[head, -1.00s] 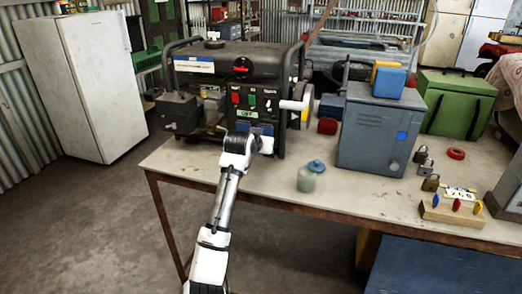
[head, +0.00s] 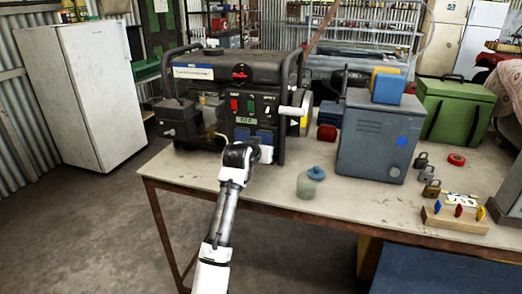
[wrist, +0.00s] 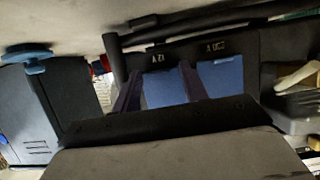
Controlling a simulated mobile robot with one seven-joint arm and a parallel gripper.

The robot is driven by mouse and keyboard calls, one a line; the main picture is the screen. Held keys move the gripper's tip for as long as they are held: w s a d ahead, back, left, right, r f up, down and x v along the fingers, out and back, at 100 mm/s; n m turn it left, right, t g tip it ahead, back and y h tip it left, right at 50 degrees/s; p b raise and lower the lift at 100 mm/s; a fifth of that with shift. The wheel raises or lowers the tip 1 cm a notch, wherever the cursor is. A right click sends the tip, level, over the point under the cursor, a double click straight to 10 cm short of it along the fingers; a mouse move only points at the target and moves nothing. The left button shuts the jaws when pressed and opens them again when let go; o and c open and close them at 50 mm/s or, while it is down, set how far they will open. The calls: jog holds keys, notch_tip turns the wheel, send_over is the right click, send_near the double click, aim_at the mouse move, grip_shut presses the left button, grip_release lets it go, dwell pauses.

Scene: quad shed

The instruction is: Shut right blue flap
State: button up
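The generator (head: 238,95) stands on the table with two blue flaps low on its front panel. The right blue flap (head: 265,137) shows just above my gripper (head: 264,153), and the left blue flap (head: 241,134) is beside it. The wrist view is upside down, so the right flap (wrist: 165,88) appears on the left there and the other flap (wrist: 221,76) on the right. My gripper (wrist: 158,76) is open, its two dark fingers apart on either side of the right flap, with nothing seen held. I cannot tell the flap's exact angle or whether a finger touches it.
A jar with a blue lid (head: 311,183) stands on the table (head: 270,190) right of my gripper. A grey metal box (head: 375,140) is farther right, with padlocks (head: 428,180) beyond it. The table front near the generator is mostly clear.

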jog(key=b+v, duration=0.1)
jog(key=v, duration=1.3)
jog(key=shift+b, duration=0.4)
jog(key=shift+w, duration=0.1)
